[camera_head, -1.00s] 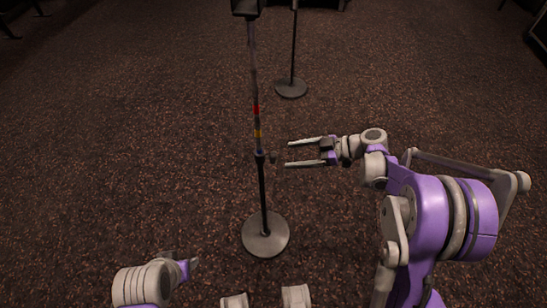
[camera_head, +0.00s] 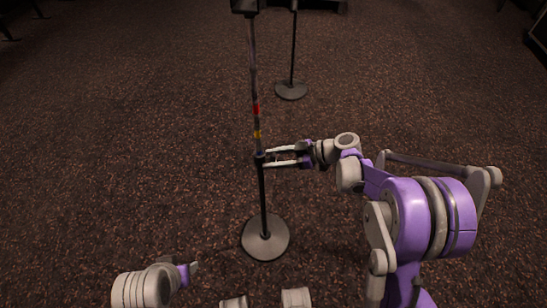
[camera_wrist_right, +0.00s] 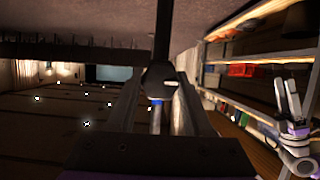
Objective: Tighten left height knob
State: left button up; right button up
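The left mic stand (camera_head: 263,195) stands upright on a round base, with red and yellow bands on its upper pole. Its dark height knob (camera_wrist_right: 158,78) sits at the collar, between my right fingertips in the right wrist view. My right gripper (camera_head: 267,158) reaches in from the right at collar height. Its fingers are drawn close together and lie along both sides of the knob, which fills the gap between them. In the head view the fingertips hide the knob. My left gripper (camera_head: 190,268) is low at the left, away from the stand; its finger gap does not show clearly.
A second stand (camera_head: 291,89) with a round base is farther back. The brown carpet around the left stand is clear. Dark equipment edges the room at the upper corners. Shelves with coloured items (camera_wrist_right: 250,70) show at the right in the right wrist view.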

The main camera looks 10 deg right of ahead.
grip_shut()
jog(key=shift+m+g+y, duration=0.4)
jog(key=shift+m+g, duration=0.6)
jog(key=shift+m, duration=0.4)
jog(key=o, duration=0.6)
grip_release()
jog(key=shift+d, duration=0.15)
jog(key=p+v, duration=0.1)
jog(key=v, duration=0.9)
jog(key=shift+d+r, duration=0.15)
jog(key=shift+d, duration=0.1)
